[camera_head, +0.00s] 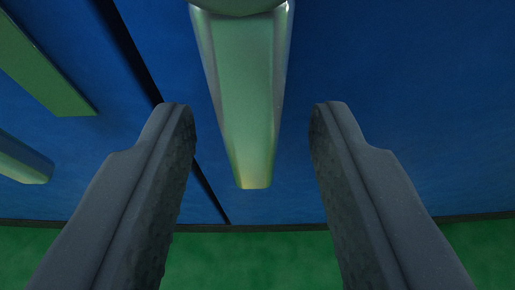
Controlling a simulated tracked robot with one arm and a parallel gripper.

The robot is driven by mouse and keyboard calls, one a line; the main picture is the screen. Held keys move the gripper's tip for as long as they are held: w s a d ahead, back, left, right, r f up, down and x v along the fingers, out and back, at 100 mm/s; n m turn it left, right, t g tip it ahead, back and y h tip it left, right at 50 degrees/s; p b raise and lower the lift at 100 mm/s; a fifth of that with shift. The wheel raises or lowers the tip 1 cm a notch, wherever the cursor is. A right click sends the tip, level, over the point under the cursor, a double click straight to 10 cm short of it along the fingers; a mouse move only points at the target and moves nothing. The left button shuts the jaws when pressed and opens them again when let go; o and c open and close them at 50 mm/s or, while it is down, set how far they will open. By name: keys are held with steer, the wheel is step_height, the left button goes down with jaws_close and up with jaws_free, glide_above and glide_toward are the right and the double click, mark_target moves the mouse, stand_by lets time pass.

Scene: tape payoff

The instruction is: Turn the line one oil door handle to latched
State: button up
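A pale green-grey door handle (246,95) is in the upper middle of the picture. It hangs down from a round hub (238,5) at the top edge, in front of a blue door panel (400,90). Its lower end is free. My gripper (253,115) is open, with one dark finger on each side of the handle. A gap shows between the handle and each finger, and neither finger touches it. The upper part of the hub is cut off by the frame.
A dark seam (140,62) runs down the blue panel left of the handle. Left of it are a green bar (45,70) and part of another pale handle-like piece (22,160). A dark edge borders the panel's bottom, with a green surface (255,258) below. The panel to the right is bare.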

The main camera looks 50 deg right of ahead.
steer(key=p+v, duration=0.2)
steer(key=v, duration=1)
steer(key=shift+s, duration=0.2)
steer(key=shift+w+a, duration=0.1)
steer(key=shift+a, duration=0.05)
